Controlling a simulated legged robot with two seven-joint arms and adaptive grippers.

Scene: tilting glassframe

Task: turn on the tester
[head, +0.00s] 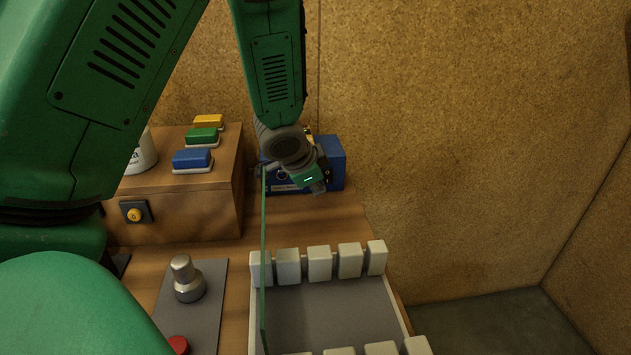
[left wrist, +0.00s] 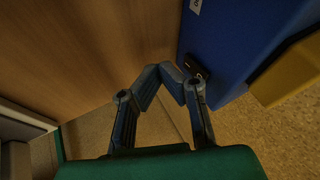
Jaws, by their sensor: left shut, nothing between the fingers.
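The tester appears to be the blue box (head: 331,160) at the back of the wooden table, partly hidden behind my left arm and gripper. Its blue side (left wrist: 225,40) fills the upper right of the left wrist view, with a small black rocker switch (left wrist: 196,67) on it. My left gripper (head: 318,186) is in front of the box in the head view. In the left wrist view, its fingers (left wrist: 167,74) are shut and empty, with the tips right beside the switch; I cannot tell whether they touch it. My right gripper is not in view.
A thin glass pane (head: 264,270) stands upright at the left of a grey tray (head: 335,310) with white blocks. Left are a metal knob (head: 186,280), a red button (head: 178,344) and a wooden box (head: 190,208) with yellow, green and blue pads. A cork wall stands behind.

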